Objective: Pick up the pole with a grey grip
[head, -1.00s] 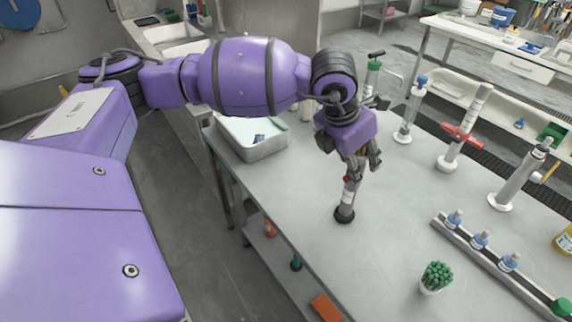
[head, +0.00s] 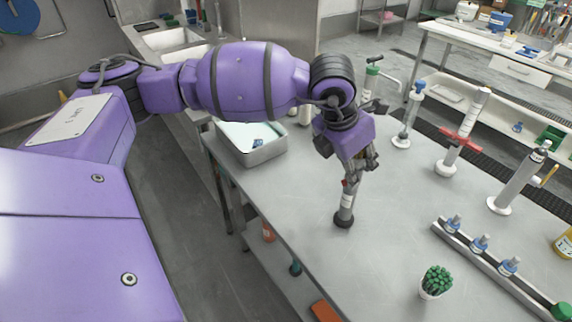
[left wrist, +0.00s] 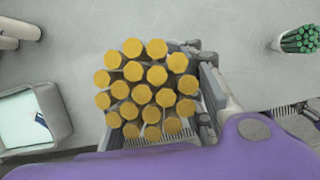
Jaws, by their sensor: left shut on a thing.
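A short upright pole (head: 346,204) with a grey body, a white label, a small red mark and a dark round foot stands on the grey table in the head view. My left gripper (head: 354,174) is above it, pointing down, shut on its upper part. In the left wrist view, a bundle of yellow-ended sticks (left wrist: 147,85) fills the space at the gripper (left wrist: 195,95) and hides part of the fingers. I cannot tell how the bundle joins the pole. The foot appears to touch the table. My right gripper is not in view.
A grey tray (head: 262,155) is at the table's left edge. Tall syringe-like stands, including one with a red collar (head: 459,138), are to the right. A rack (head: 492,268) and a cup of green sticks (head: 436,282) are at front right. The table (head: 385,215) between is clear.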

